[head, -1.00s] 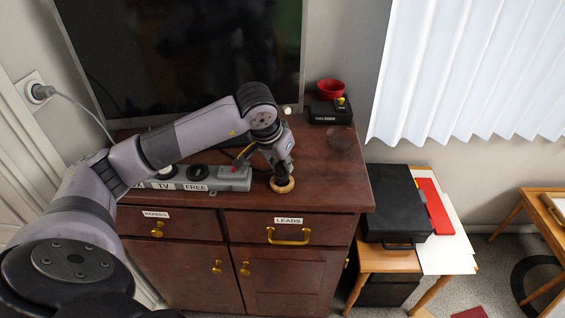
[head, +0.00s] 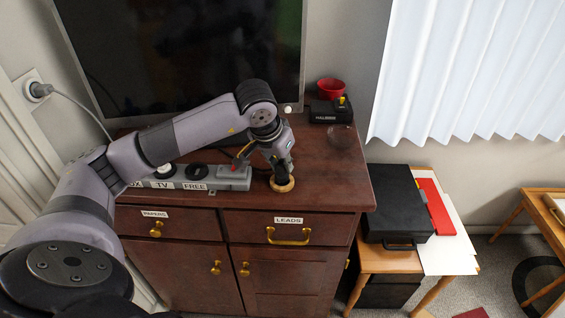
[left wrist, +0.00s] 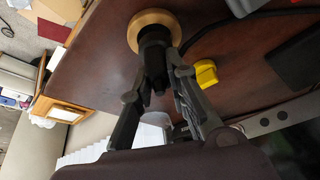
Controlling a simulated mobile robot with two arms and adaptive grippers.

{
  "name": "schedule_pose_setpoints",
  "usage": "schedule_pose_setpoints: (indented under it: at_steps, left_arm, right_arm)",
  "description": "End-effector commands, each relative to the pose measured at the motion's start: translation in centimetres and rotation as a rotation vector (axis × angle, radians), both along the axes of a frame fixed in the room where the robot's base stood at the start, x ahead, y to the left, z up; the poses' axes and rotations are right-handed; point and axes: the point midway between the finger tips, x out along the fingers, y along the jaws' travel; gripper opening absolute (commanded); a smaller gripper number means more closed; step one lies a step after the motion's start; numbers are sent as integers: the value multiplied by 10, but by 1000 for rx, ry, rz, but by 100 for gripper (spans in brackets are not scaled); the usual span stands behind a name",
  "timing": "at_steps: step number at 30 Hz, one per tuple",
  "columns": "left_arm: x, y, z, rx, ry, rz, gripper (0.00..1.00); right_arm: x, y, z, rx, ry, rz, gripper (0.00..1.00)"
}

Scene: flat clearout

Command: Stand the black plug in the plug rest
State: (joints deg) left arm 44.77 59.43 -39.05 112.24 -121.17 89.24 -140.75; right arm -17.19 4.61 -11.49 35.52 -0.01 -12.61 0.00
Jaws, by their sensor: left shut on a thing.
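My left gripper (head: 282,172) is shut on the black plug (left wrist: 154,45) above the dresser top. The plug rest (head: 283,185) is a round, light wooden piece near the front edge of the dresser, right of the power strip. In the left wrist view the plug rest (left wrist: 151,17) shows as a ring, with the plug's far end at its middle. The plug looks roughly upright. I cannot tell how deep it sits in the rest. In the head view the gripper mostly hides the plug. My right gripper is not in view.
A yellow piece (left wrist: 206,73) and a dark cable are close to the gripper. A television (head: 180,60) stands behind. A clear bowl (head: 341,137) and black box (head: 330,115) are back right.

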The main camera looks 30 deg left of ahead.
Motion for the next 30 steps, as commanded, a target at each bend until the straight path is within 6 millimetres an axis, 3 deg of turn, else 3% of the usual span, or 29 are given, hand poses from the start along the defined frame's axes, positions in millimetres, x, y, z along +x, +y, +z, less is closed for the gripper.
schedule_pose_setpoints:
  at_steps: [30]
  left_arm:
    - [0, 0, 0, 0, -1, 0, 0]
  right_arm:
    - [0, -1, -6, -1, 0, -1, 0]
